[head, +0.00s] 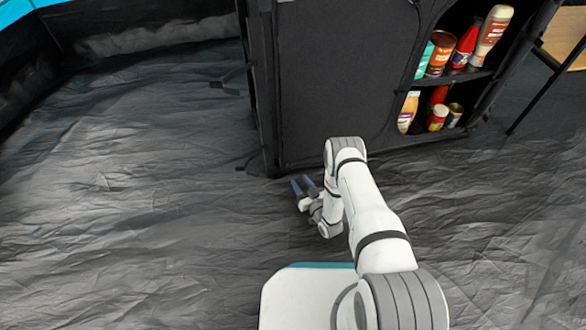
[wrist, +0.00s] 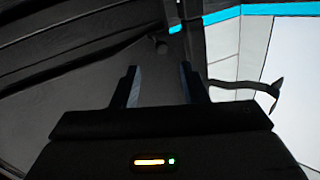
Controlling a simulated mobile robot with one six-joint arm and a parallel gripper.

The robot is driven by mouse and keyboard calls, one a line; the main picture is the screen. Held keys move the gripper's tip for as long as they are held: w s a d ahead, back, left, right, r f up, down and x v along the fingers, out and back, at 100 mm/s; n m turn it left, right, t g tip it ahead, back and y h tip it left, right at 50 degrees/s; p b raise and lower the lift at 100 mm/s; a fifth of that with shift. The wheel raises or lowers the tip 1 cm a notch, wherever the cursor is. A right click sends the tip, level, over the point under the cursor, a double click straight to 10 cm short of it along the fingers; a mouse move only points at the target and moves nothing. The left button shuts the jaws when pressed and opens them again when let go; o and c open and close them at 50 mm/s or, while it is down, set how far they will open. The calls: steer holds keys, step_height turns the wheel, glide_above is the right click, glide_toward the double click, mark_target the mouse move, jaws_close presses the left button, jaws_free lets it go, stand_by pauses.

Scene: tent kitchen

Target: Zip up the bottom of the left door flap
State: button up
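The left door flap (head: 340,75) is a dark fabric panel that hangs over the left part of the black cabinet's front in the head view. Its bottom edge runs just above the floor. I cannot make out the zip or its pull in either view. My gripper (head: 304,186) is low, near the cabinet's bottom left corner and in front of it. In the wrist view my gripper (wrist: 160,85) has its two fingers apart with nothing between them. Dark fabric fills much of that view beyond the fingers.
The cabinet's open right side has shelves with several jars, bottles and cans (head: 438,55). A dark strap (head: 228,80) sticks out from the cabinet's left side. A thin table leg (head: 530,95) stands at right. The wrinkled grey floor (head: 120,200) is clear at left.

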mark_target(290, 166)
steer(key=b+x, duration=0.3)
steer(key=x, duration=0.4)
steer(key=shift+w+a, duration=0.2)
steer(key=shift+w, duration=0.1)
steer(key=shift+c, duration=0.2)
jaws_close()
